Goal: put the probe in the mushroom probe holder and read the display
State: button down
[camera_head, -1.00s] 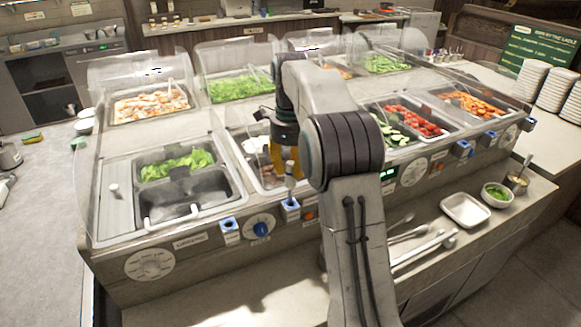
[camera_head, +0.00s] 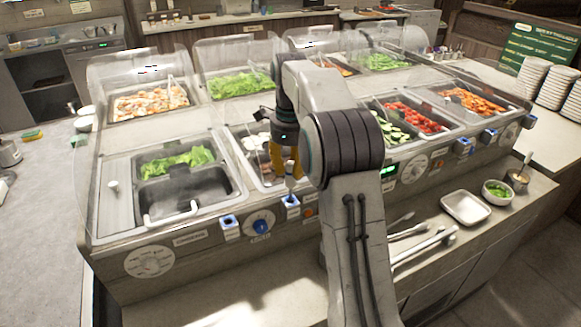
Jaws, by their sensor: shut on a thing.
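My gripper (camera_head: 285,158), with yellow fingers, points down at the front edge of the well with white mushroom pieces (camera_head: 259,141). It is shut on the probe (camera_head: 290,182), a small pale upright piece below the fingertips. The probe is directly over, or in, a blue holder (camera_head: 291,202) on the counter's front panel; I cannot tell how deep it sits. The holder's label is too small to read. A green lit display (camera_head: 389,171) shows on the panel right of my arm; its digits are not legible. My arm hides part of the well and panel.
Another blue holder (camera_head: 229,222) and a blue knob (camera_head: 261,224) are left of the probe. More blue holders (camera_head: 463,146) are on the right. Tongs (camera_head: 425,247), a white tray (camera_head: 466,208) and bowls lie on the lower shelf.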

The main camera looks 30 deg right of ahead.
aim_at(291, 162)
jog(key=shift+f+b, duration=1.45)
jog(key=shift+f, duration=0.8)
dwell(0.4)
jog(key=shift+r, duration=0.15)
dwell(3.2)
jog(key=shift+r+p, duration=3.65)
jog(key=shift+p, duration=0.3)
